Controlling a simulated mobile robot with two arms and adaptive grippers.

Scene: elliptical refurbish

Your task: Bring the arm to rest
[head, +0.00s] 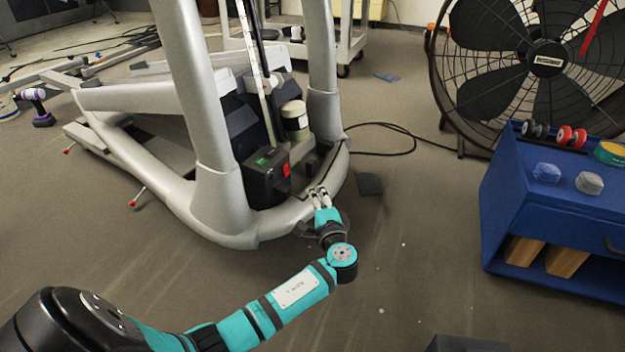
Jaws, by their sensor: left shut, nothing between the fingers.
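My left arm comes in from the lower left, teal and black, and reaches out to the middle of the view. Its gripper (319,194) is shut and empty. It is in front of the curved grey base of the elliptical machine (225,205), near the base's right end. I cannot tell whether the fingertips touch the frame. A black box with a red switch (267,176) sits inside the base, just left of the gripper. A pale cylinder (294,120) stands behind it. My right gripper is not in view.
A large black fan (547,60) stands at the upper right. A blue cabinet (520,205) with small items on top stands at the right. A purple and white drill (38,105) is at the far left. A cable (400,130) lies on the floor. The floor right of the gripper is mostly clear.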

